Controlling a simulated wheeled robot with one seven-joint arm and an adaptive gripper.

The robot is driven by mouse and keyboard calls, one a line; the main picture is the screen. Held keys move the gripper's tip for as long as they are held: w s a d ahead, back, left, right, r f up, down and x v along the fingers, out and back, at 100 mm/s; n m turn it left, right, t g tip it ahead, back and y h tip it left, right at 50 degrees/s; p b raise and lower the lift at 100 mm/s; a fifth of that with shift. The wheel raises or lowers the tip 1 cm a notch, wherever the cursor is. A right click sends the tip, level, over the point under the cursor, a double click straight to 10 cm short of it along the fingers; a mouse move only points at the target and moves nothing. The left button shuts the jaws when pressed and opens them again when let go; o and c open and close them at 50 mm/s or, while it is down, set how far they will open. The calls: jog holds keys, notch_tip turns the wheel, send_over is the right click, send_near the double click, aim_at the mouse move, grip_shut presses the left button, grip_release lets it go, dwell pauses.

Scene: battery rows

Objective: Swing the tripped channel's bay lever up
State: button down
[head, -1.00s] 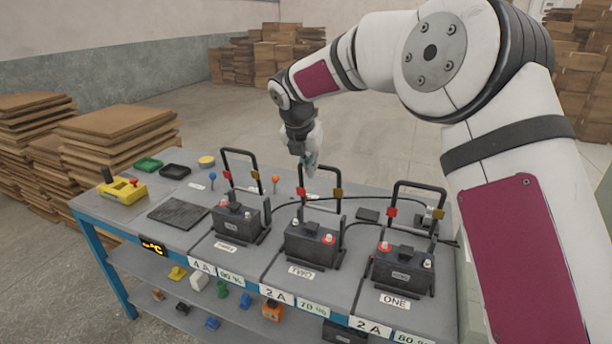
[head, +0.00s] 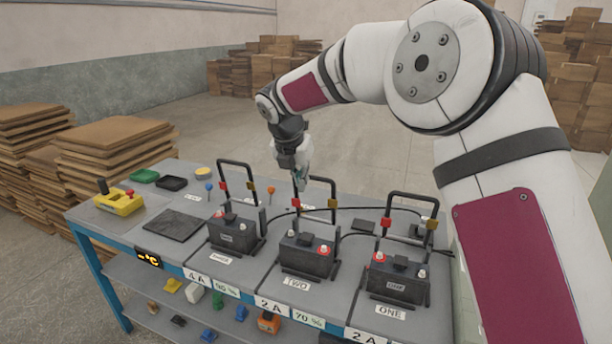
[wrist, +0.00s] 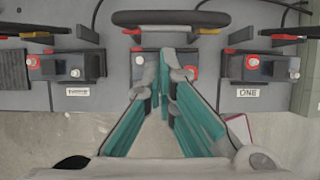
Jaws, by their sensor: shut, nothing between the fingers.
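Three battery bays stand in a row on the grey bench. Each has a black U-shaped lever behind its battery: the left lever (head: 237,162), the middle lever (head: 320,179) behind the battery labelled TWO (head: 306,254), and the right lever (head: 411,194) behind the battery labelled ONE (head: 397,278). All three levers look upright. Which channel is tripped I cannot tell. My gripper (head: 300,182) is shut and empty, pointing down beside the middle lever's top left. In the wrist view the closed fingertips (wrist: 165,58) lie just below the middle lever's bar (wrist: 170,18); contact is unclear.
A yellow box (head: 120,203), a dark mat (head: 174,224) and small trays (head: 172,183) occupy the bench's left end. Black cables (head: 285,212) run behind the bays. The rate labels (head: 272,306) line the front edge. Stacked boards (head: 115,145) stand beyond the left end.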

jog(key=w+v, duration=0.1)
jog(key=v, duration=0.9)
jog(key=shift+d+r+b, duration=0.2)
jog(key=shift+r+b, duration=0.15)
jog(key=shift+b, duration=0.1)
